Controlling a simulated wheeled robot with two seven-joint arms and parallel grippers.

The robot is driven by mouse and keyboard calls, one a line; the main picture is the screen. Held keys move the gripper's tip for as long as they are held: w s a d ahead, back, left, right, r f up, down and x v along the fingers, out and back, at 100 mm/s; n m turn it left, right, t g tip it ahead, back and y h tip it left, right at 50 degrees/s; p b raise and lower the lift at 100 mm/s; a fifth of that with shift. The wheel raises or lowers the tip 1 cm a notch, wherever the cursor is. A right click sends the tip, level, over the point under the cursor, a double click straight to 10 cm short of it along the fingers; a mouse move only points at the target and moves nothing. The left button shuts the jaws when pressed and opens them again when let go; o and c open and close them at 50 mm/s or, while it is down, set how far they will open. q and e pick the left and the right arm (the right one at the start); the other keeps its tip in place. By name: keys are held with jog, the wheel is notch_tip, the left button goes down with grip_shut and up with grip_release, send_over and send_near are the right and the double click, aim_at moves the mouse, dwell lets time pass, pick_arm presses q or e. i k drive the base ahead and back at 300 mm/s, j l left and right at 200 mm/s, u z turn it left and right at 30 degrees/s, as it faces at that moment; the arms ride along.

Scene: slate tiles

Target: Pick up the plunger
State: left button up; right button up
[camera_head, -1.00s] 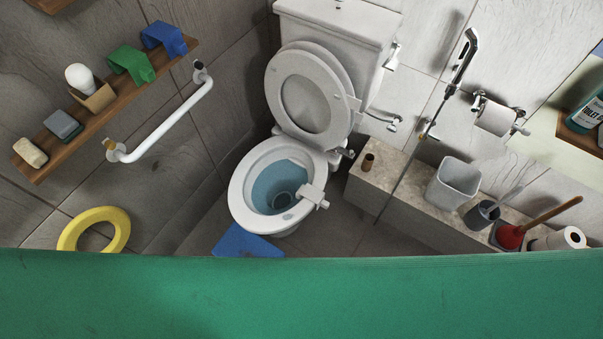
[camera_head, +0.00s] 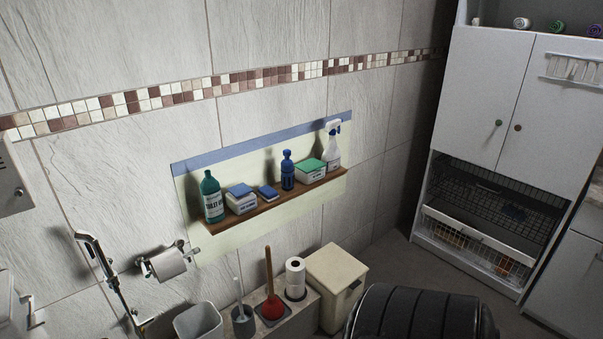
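The plunger (camera_head: 268,273) stands upright, with a wooden handle and a red cup (camera_head: 272,307) resting on a small dark square tray on the low stone ledge along the wall. It is in the lower middle of the head view, between the toilet brush holder and a paper roll. Neither of my grippers is in view.
A toilet brush in a grey holder (camera_head: 243,321) stands left of the plunger, a paper roll (camera_head: 295,279) right of it. A cream bin (camera_head: 335,286) and a dark ribbed rounded thing (camera_head: 415,314) are further right. A wall shelf (camera_head: 275,204) with bottles hangs above.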

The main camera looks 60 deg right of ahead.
aim_at(266, 249)
jog(key=i+l+z, duration=0.15)
jog(key=z, duration=0.3)
jog(key=i+l+z, duration=0.1)
jog(key=z, duration=0.35)
jog(key=i+z, duration=0.25)
jog(key=z, duration=0.2)
